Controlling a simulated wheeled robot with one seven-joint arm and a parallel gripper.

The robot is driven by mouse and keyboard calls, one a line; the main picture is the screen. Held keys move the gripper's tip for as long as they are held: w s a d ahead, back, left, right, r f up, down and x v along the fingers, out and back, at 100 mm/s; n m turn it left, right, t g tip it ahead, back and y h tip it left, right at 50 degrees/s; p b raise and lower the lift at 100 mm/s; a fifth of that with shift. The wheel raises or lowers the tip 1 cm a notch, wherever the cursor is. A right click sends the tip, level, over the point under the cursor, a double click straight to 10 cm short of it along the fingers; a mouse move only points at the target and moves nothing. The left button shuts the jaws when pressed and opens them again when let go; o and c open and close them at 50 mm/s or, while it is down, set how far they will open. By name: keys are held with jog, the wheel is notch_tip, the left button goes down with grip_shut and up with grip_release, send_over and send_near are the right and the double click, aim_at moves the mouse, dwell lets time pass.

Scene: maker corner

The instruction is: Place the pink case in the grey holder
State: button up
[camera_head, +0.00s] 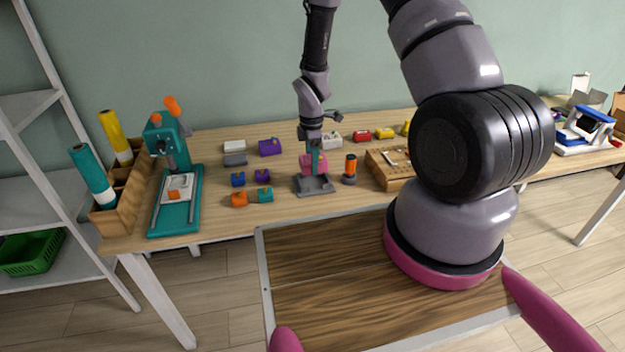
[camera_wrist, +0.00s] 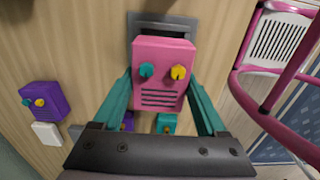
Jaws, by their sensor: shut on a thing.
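The pink case (camera_wrist: 160,72) has one teal knob, one yellow knob and dark slots on its face. My gripper (camera_wrist: 158,98) is shut on it, with a teal finger on each side. In the head view the pink case (camera_head: 308,166) is at the grey holder (camera_head: 316,187), and my gripper (camera_head: 315,160) comes down on it from above. In the wrist view the grey holder (camera_wrist: 145,19) shows behind the case, which hides most of it. I cannot tell whether the case touches the holder or is just above it.
An orange and black cylinder (camera_head: 349,170) stands close right of the holder. A wooden tray (camera_head: 388,172) is further right. Small purple, blue, orange and teal blocks (camera_head: 263,195) lie to the left. A teal press (camera_head: 176,200) stands at the far left.

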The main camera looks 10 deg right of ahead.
aim_at(312, 183)
jog(key=shift+f, duration=2.85)
jog(key=shift+f, duration=0.15)
jog(key=o, duration=1.4)
